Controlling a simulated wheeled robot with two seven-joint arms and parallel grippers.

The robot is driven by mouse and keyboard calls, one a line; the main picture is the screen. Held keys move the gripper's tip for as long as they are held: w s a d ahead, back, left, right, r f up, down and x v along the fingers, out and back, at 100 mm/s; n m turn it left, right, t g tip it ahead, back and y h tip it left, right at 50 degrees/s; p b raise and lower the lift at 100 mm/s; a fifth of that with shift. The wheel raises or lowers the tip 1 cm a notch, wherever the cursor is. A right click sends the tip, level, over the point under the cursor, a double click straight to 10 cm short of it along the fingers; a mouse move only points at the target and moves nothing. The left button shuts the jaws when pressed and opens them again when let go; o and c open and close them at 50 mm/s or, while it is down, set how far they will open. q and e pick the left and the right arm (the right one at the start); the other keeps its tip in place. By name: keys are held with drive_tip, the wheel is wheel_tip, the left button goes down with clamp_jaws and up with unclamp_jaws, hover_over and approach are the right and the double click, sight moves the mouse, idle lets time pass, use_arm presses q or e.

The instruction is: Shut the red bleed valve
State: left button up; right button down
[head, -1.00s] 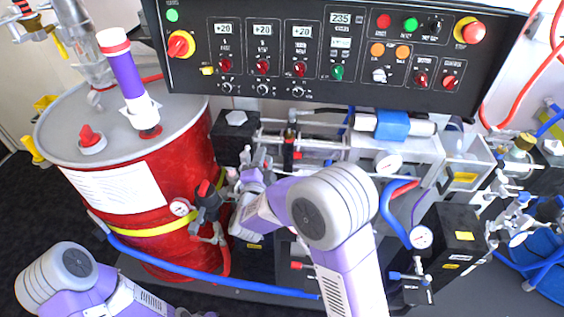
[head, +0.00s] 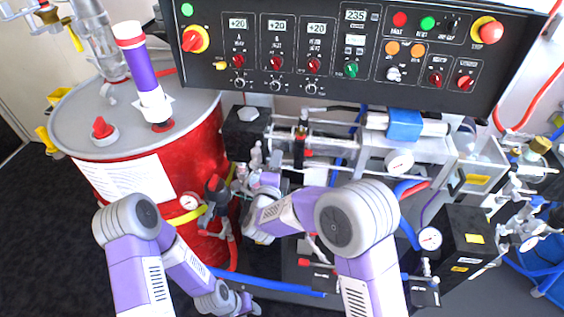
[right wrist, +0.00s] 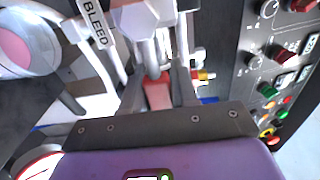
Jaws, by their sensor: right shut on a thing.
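The red bleed valve handle (right wrist: 157,94) shows in the right wrist view between the fingers of my right gripper (right wrist: 158,92). The gripper is shut on it. A white tag reading BLEED (right wrist: 96,22) hangs close by at the upper left. In the head view my right gripper (head: 262,176) reaches into the fittings just right of the red drum, and I cannot make out the valve handle there. My left gripper (head: 240,303) is low at the bottom of the head view, away from the valve. Its fingers are too small to read.
The red drum (head: 203,147) with a purple and white tube (head: 139,68) stands at the left. The black control panel (head: 330,92) spans the top. Pump parts, gauges (head: 429,238) and hoses crowd the right. Dark floor (head: 50,220) is clear at lower left.

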drive_tip(key=shift+a+f, duration=0.1)
drive_tip(key=c, duration=1)
unclamp_jaws()
drive_tip(key=shift+o, duration=0.2)
drive_tip(key=s+a+p, duration=0.1)
drive_tip(key=s, duration=0.6)
drive_tip(key=shift+s+a, duration=0.2)
drive_tip(key=shift+s, duration=0.05)
